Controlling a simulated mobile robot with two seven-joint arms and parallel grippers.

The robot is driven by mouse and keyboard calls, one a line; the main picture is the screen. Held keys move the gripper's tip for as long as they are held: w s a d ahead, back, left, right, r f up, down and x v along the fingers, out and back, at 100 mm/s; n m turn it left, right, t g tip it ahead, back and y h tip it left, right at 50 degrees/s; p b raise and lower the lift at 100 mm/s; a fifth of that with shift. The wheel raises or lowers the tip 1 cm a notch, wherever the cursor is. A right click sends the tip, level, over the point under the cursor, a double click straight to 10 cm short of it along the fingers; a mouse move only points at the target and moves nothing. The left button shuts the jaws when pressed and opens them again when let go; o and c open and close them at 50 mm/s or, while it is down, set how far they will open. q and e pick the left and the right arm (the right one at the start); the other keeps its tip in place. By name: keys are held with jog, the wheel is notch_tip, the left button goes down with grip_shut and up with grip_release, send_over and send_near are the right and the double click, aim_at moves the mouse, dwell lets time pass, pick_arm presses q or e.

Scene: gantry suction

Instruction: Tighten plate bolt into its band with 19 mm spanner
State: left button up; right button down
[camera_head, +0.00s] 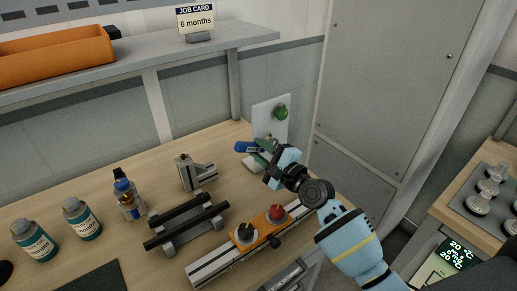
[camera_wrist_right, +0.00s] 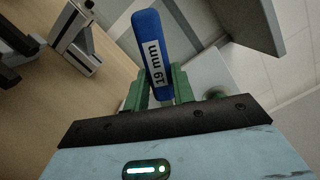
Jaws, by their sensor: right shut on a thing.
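The 19 mm spanner shows as a blue handle in the head view (camera_head: 244,147) and, with its "19 mm" label, in the wrist view (camera_wrist_right: 152,50). My right gripper (camera_head: 264,152) is shut on it, its green fingers on either side of the handle in the wrist view (camera_wrist_right: 158,88). The spanner's jaw end cannot be made out. A pale upright plate (camera_head: 262,115) stands just behind the gripper at the bench's back right corner. A green round fitting (camera_head: 281,112) is on its upper part. The plate's lower part is partly covered by my gripper, and I cannot make out the bolt or its band. My left gripper is out of view.
A metal bracket (camera_head: 186,172), a black-barred rack (camera_head: 183,225) and a rail with an orange block (camera_head: 260,225) stand on the wooden bench. Several bottles stand at the left. A shelf with an orange bin (camera_head: 60,60) and job card is above. A grey cabinet (camera_head: 385,80) rises at the right.

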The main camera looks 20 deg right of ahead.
jog(key=shift+r+v, duration=0.2)
jog(key=shift+v, duration=1.45)
jog(key=shift+a, duration=0.1)
jog(key=shift+s, duration=0.1)
